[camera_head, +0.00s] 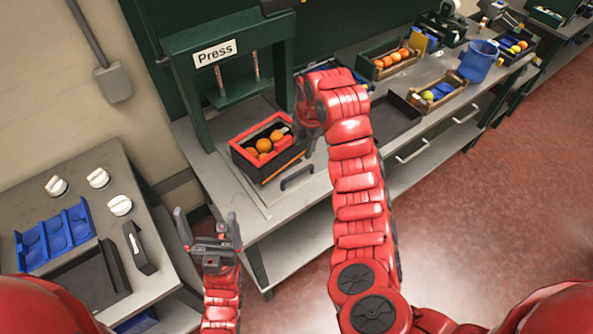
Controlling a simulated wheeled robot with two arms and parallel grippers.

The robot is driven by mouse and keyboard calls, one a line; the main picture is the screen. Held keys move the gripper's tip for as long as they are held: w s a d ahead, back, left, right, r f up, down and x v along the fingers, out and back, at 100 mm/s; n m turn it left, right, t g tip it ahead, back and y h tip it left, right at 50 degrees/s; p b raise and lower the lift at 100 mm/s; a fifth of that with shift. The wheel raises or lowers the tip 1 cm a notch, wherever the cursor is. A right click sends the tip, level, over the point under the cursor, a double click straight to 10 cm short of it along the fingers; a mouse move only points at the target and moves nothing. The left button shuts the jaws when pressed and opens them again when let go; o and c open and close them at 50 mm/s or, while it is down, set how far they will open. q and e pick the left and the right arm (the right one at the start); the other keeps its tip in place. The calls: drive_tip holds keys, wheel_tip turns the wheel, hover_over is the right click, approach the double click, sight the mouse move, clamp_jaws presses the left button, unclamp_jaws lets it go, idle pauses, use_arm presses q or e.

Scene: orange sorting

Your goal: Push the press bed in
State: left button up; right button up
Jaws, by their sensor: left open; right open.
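The green press (222,54), labelled "Press", stands on the grey workbench. Its bed (267,176) sits in front of the press frame, with a dark handle (297,178) at its front edge. A black box with a red rim (242,159) rests on the bed and holds several oranges (264,145). My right gripper (300,146) is at the right side of this box, partly hidden by its own wrist; I cannot tell whether it touches the box. My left gripper (206,222) is open and empty, in front of the bench's left end, away from the press.
At left, a lower table (150,223) holds white round pieces (98,178) and a blue tray (56,238). Right along the bench are an empty dark tray (396,118), wooden crates with fruit (440,103) and a blue bucket (478,62). The red floor in front is clear.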

wheel_tip(320, 180, down, 2)
drive_tip(key=b, duration=1)
hover_over(295, 174)
drive_tip(key=s+d, duration=0.1)
wheel_tip(295, 174, down, 10)
drive_tip(key=f, duration=0.1)
drive_tip(key=f+p, duration=0.2)
drive_tip(key=shift+w+a, duration=0.25)
drive_tip(key=shift+a, duration=0.05)
drive_tip(key=shift+w+f+p, duration=0.15)
drive_tip(key=shift+f+p, duration=0.25)
drive_tip(key=shift+f, duration=0.35)
drive_tip(key=shift+c, duration=0.2)
clamp_jaws()
